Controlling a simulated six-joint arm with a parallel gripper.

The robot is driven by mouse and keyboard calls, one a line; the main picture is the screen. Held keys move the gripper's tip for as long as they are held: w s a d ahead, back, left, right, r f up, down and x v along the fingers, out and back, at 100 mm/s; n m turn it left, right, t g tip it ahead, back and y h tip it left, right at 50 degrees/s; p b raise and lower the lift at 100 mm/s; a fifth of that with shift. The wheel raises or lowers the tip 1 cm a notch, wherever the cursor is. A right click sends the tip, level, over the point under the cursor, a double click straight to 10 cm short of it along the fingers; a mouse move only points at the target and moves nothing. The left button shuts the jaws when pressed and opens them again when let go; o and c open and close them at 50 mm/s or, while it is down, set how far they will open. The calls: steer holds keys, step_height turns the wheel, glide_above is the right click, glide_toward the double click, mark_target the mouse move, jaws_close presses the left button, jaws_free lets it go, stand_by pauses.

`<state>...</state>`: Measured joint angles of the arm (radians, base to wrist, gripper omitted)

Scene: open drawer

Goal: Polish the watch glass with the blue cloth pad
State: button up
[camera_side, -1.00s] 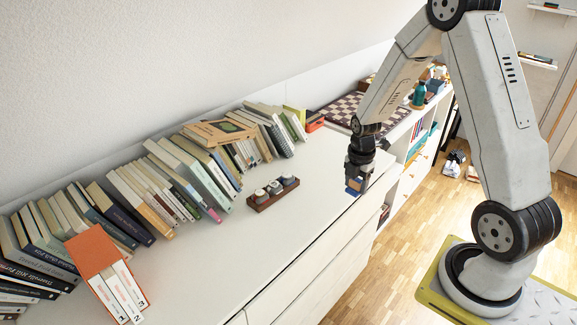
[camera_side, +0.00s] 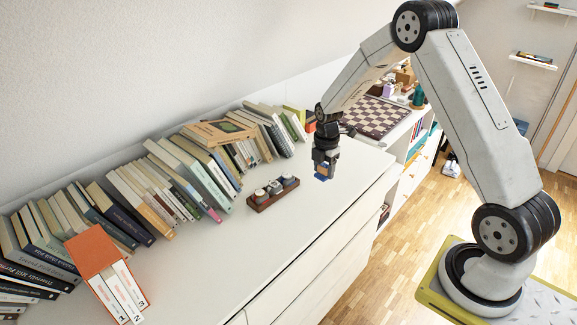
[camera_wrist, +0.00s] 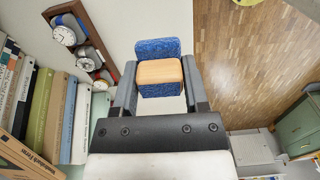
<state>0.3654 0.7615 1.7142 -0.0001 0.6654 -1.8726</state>
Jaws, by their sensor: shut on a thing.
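My gripper (camera_side: 324,167) is shut on a pad with a wooden-coloured block and a blue patterned cloth face. In the wrist view the blue cloth pad (camera_wrist: 157,47) sits between the fingertips of my gripper (camera_wrist: 158,78). In the side view the pad (camera_side: 322,177) hangs below the gripper, over the white top, to the right of the watch stand. The brown wooden stand (camera_side: 260,205) holds several watches in a row. In the wrist view a watch with a white dial (camera_wrist: 65,35) lies at the upper end of the stand (camera_wrist: 100,45). Which watch is meant is unclear.
A long row of books (camera_side: 165,185) lines the wall behind the stand. An orange binder box (camera_side: 92,252) stands at the front left. A chessboard (camera_side: 372,117) lies beyond the gripper. The white cabinet top (camera_side: 225,255) is clear in front of the stand.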

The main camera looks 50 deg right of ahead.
steer(key=w+a, duration=0.3)
steer(key=w, duration=0.4)
steer(key=w+a, duration=0.4)
steer(key=w, duration=0.4)
steer(key=shift+w+r, duration=0.15)
steer(key=shift+w, duration=0.05)
